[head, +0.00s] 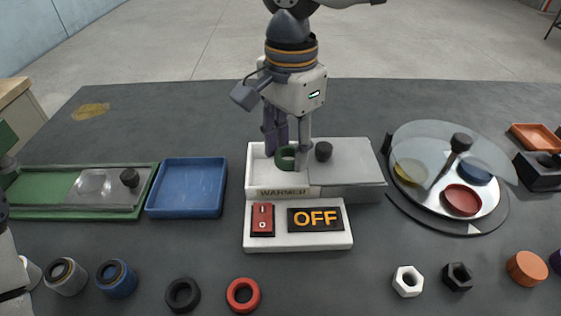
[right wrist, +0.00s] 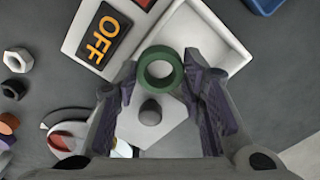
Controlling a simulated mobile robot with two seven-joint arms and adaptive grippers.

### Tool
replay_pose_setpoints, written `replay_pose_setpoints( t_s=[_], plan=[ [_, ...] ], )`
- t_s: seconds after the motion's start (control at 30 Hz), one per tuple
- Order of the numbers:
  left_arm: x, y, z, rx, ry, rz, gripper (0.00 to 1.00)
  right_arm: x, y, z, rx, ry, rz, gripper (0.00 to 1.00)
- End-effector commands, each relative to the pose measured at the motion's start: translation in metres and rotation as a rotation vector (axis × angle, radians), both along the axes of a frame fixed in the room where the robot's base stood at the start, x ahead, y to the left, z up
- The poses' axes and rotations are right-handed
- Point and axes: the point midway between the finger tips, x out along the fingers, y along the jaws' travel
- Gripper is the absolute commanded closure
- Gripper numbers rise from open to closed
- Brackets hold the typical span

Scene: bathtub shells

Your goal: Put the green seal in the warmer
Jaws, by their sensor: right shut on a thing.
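The green seal (head: 287,158) is a ring held between the fingertips of my right gripper (head: 289,150). It is over the open left part of the white warmer (head: 257,178). I cannot tell whether it touches the warmer's floor. The right wrist view shows the green seal (right wrist: 161,67) between the two fingers of the gripper (right wrist: 158,82). The warmer's grey lid (head: 345,165), with a dark knob (head: 323,151), is slid to the right, baring the left compartment. The warmer's display (head: 315,219) reads OFF, beside a red switch (head: 262,219). My left gripper's fingers do not show.
A blue tray (head: 187,188) and a green tray with a sliding lid (head: 112,187) are left. A round dish with a glass cover (head: 428,150) stands right. A black ring (head: 183,294), red ring (head: 243,294), white nut (head: 408,281) and black nut (head: 458,276) lie in front.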

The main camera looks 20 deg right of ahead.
Motion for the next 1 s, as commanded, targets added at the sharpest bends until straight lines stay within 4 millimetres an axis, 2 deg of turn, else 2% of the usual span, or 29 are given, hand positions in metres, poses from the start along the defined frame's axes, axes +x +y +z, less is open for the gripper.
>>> replay_pose_setpoints(
  t_s=[0.03, 0.1, 0.27, 0.37, 0.5, 0.87, 0.9, 0.97, 1.0],
  plan=[
    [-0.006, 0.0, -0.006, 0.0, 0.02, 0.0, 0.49, 0.008, 0.0, -0.017, -0.001, 0.011, -0.001, 0.82],
    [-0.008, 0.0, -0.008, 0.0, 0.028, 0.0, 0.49, 0.018, -0.001, -0.027, -0.001, 0.007, 0.0, 0.82],
    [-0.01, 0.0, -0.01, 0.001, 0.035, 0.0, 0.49, 0.03, -0.001, -0.037, 0.0, 0.0, -0.001, 0.82],
    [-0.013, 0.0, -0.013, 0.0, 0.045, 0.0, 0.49, 0.038, -0.002, -0.05, -0.001, 0.002, -0.001, 0.82],
    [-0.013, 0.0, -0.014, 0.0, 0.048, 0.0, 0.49, 0.036, -0.002, -0.073, 0.0, -0.002, 0.0, 0.82],
    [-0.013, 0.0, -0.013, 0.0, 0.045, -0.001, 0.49, 0.036, -0.002, -0.076, 0.0, -0.005, -0.001, 0.82],
    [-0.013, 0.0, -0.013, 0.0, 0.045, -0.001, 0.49, 0.037, -0.002, -0.076, 0.0, -0.005, -0.002, 0.54],
    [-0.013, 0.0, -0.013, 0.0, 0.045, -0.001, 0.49, 0.037, -0.002, -0.076, 0.0, -0.005, -0.002, 0.43],
    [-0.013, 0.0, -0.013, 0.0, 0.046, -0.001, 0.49, 0.037, -0.002, -0.076, 0.0, -0.005, -0.001, 0.43]
  ],
)
